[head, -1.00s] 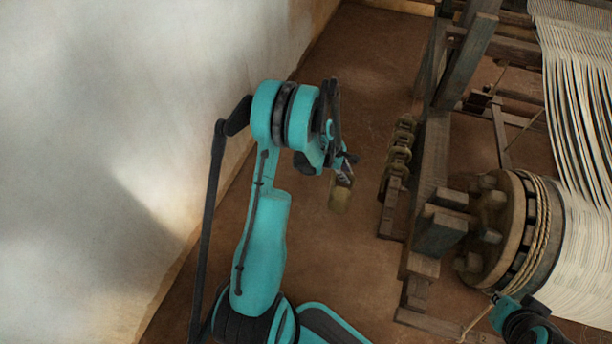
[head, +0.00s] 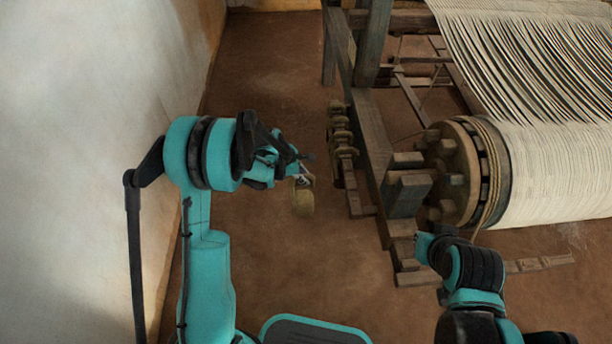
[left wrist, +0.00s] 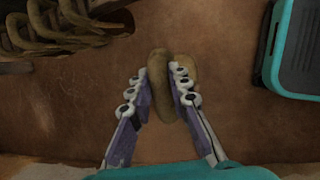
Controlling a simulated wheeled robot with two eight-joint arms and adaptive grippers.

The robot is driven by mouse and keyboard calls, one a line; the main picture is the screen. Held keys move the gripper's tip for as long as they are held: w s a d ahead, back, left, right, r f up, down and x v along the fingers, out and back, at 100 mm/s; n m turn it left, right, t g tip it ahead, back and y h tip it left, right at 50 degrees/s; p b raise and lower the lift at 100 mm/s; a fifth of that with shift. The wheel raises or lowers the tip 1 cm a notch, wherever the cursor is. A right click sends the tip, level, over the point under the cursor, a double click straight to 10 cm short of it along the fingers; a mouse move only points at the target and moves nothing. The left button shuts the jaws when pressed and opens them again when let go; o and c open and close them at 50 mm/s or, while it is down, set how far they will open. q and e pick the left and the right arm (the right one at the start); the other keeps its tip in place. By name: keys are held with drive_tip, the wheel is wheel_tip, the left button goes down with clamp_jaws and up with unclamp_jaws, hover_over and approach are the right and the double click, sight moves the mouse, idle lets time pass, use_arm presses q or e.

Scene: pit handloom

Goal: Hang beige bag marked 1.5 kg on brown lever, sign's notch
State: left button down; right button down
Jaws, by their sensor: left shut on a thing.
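A beige-brown bag (head: 302,203) hangs from my left gripper (head: 303,178) above the earth floor, left of the loom frame. In the left wrist view the bag (left wrist: 158,90) sits between both fingers of the left gripper (left wrist: 160,78), which is shut on it. No 1.5 kg mark can be read on it. I cannot pick out the brown lever or the sign's notch with certainty. My right arm is at the lower right of the head view, but its gripper fingers do not show.
A stack of brown rounded pieces (head: 341,135) stands beside the loom's wooden post (head: 368,140), right of the bag. The cloth beam's toothed wheel (head: 455,170) is further right. A whitish wall (head: 80,120) runs along the left. Floor between is clear.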

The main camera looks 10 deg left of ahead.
use_arm(q)
drive_tip(key=shift+s+a+r, duration=0.1)
drive_tip(key=shift+s+a, duration=0.15)
drive_tip(key=shift+a, duration=0.55)
drive_tip(key=shift+s+a, duration=0.2)
drive_tip(key=shift+a, duration=0.6)
drive_tip(key=a, duration=0.1)
drive_tip(key=s+a, duration=0.1)
drive_tip(key=a, duration=0.1)
drive_tip(key=a+r, duration=0.1)
drive_tip(key=shift+s+a, duration=0.15)
drive_tip(key=shift+a, duration=0.1)
drive_tip(key=shift+s, duration=0.1)
